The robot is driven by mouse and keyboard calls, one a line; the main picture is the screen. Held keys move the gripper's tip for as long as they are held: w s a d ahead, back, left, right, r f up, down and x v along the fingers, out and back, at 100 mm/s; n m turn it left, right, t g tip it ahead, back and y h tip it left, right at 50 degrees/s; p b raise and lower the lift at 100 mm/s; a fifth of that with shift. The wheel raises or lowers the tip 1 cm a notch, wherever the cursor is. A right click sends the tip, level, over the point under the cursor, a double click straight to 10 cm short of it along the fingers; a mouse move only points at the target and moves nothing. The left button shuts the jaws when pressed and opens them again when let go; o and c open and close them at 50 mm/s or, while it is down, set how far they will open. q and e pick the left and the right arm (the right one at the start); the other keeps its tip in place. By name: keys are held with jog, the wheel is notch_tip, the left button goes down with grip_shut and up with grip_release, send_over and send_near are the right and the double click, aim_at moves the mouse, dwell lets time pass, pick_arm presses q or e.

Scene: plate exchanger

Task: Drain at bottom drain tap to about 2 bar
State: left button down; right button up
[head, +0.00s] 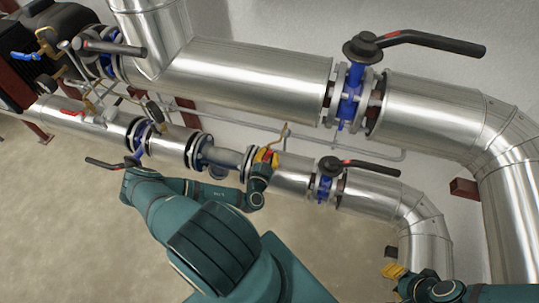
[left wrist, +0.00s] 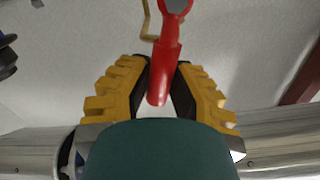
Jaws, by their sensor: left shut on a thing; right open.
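My left gripper (head: 266,156) is at the lower insulated pipe (head: 292,172), near its middle. Its yellow fingers are shut on a red tap handle (left wrist: 164,75), with one finger on each side in the left wrist view. A thin brass-coloured bent tube (left wrist: 147,22) shows behind the handle; a thin bent tube (head: 284,136) also stands just right of the gripper in the head view. The tap body is mostly hidden. My right gripper (head: 396,272) is open and empty at the lower right, below the pipes. No pressure reading is legible.
A large upper pipe (head: 240,78) runs above the lower one. Black-handled valves stick out at the upper right (head: 432,41), right of my left gripper (head: 362,166) and upper left (head: 110,46). The floor (head: 60,210) at the lower left is clear.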

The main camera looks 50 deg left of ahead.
pick_arm(q)
jog(key=shift+a+r, duration=0.1)
jog(key=c, duration=0.8)
grip_release()
jog(key=shift+c, duration=0.2)
jog(key=v, duration=1.2)
